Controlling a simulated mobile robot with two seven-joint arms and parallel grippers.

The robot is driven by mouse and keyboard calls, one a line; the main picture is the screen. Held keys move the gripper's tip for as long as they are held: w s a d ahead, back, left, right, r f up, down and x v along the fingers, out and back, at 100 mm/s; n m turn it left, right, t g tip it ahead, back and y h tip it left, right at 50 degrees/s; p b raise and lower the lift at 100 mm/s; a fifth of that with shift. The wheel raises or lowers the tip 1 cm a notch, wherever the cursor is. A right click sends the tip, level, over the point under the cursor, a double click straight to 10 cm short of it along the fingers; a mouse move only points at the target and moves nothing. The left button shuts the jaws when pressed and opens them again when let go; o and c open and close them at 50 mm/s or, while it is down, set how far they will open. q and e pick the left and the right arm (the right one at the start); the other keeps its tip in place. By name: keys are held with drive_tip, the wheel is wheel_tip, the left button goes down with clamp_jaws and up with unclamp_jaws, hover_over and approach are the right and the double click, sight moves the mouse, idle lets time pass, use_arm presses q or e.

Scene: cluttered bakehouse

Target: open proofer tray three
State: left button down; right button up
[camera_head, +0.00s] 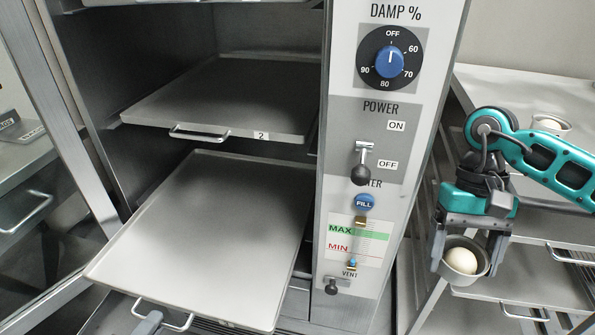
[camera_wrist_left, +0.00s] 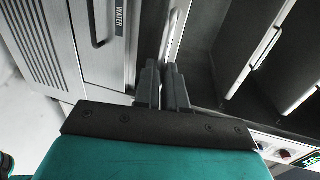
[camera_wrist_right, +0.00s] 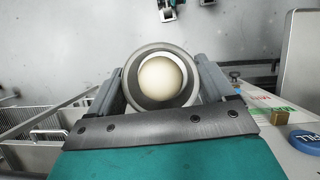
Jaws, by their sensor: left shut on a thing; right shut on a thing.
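The proofer tray below tray 2 (camera_head: 215,200) is pulled well out of the cabinet and looks empty. Its own number is not visible, but it sits one level under the tray labelled 2 (camera_head: 230,95). My left gripper (camera_head: 149,322) is at its front edge, shut on the wire handle (camera_head: 178,325); the left wrist view also shows the handle (camera_wrist_left: 175,35) between the fingers. My right gripper (camera_head: 464,262) is shut on a small grey metal cup (camera_head: 462,261) with a pale dough ball (camera_wrist_right: 160,78) in it, held in the air right of the control panel.
The control panel (camera_head: 375,120), with a dial, POWER lever and FILL button, stands right of the trays. An open door frame (camera_head: 60,100) is at the left. A rack (camera_head: 540,280) with wire handles and a cup on top (camera_head: 550,123) stands at the right.

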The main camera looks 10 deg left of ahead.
use_arm(q)
drive_tip(key=shift+s, duration=0.25)
drive_tip(key=c, duration=1.2)
unclamp_jaws()
drive_tip(key=v, duration=1.2)
use_arm(e)
drive_tip(key=shift+r, duration=0.3)
use_arm(q)
drive_tip(key=shift+a, duration=0.1)
